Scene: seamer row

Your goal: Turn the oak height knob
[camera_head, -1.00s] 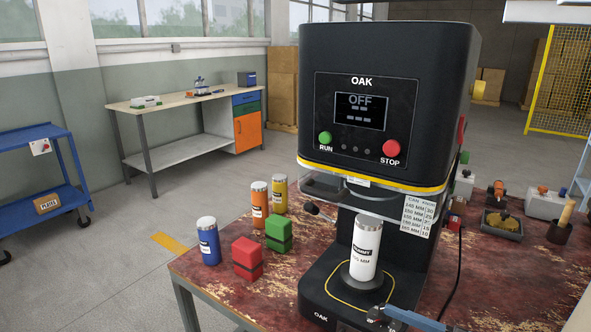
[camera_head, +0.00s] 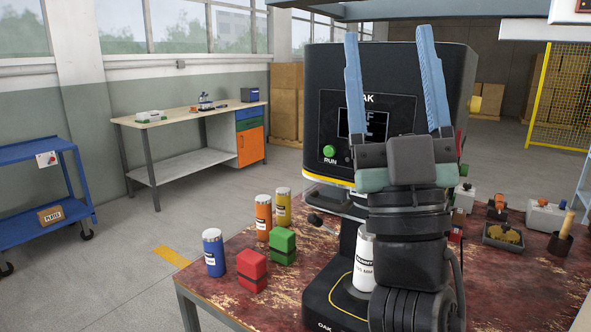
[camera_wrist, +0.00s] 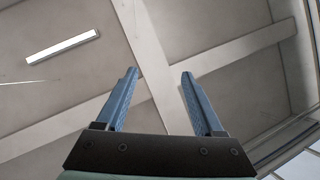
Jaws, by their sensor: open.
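The black OAK machine (camera_head: 325,75) stands on the worn red table. My arm hides the STOP button, the size chart and part of the display. The green RUN button (camera_head: 330,152) shows. A white can (camera_head: 364,268) stands upright in the machine, partly hidden.
Left of the machine stand a blue can (camera_head: 214,255), an orange can (camera_head: 263,215), a yellow can (camera_head: 283,208), red blocks (camera_head: 252,270) and green blocks (camera_head: 283,245). A black ball-ended lever (camera_head: 316,220) juts out near them. A tray (camera_head: 503,238) lies at right.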

